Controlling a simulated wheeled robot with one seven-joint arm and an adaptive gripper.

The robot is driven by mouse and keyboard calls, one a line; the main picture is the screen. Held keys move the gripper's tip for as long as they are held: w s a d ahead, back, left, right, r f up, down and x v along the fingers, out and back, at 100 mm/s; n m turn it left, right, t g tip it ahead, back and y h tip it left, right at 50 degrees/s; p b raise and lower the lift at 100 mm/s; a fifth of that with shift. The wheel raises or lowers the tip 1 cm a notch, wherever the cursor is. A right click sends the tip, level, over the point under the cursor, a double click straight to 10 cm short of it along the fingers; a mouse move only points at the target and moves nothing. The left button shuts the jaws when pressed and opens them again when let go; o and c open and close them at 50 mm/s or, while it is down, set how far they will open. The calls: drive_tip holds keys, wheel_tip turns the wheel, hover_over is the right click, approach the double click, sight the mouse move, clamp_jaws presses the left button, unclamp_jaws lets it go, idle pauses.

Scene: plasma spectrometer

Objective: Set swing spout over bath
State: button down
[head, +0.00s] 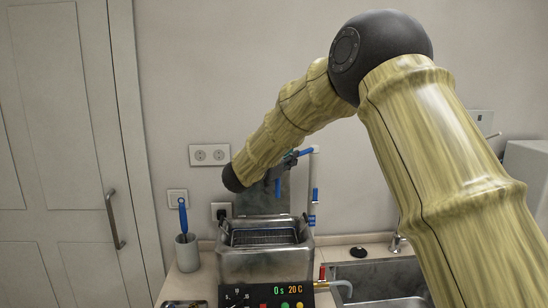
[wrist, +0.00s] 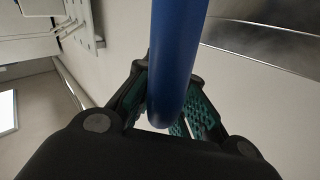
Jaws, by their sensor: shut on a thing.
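The swing spout (head: 305,152) shows as a blue arm running left from the top of a pale upright pipe. A blue end (head: 277,187) hangs down beside my gripper. My gripper (head: 287,165) is shut on a blue rod (wrist: 177,60), seen large between the teal-padded fingers in the wrist view. The bath (head: 262,265) is a grey metal tank with a wire basket inside. In the head view the hanging blue end appears above the bath's opening; its depth against the bath is unclear. My arm hides part of the spout.
A control panel (head: 265,297) reading 0 s, 20 C is in front of the bath. A cup (head: 187,252) with a blue brush stands left. A red-handled valve (head: 322,273), a sink (head: 375,281) and its tap (head: 397,243) are right. Sockets (head: 210,155) are on the wall.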

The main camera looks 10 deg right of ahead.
drive_tip(key=shift+w+r, duration=0.15)
idle(0.3)
drive_tip(key=c, duration=1.4)
unclamp_jaws()
drive_tip(key=shift+c, duration=0.2)
drive_tip(key=v, duration=1.1)
drive_tip(key=shift+s+a, duration=0.2)
drive_tip(key=shift+a, duration=0.15)
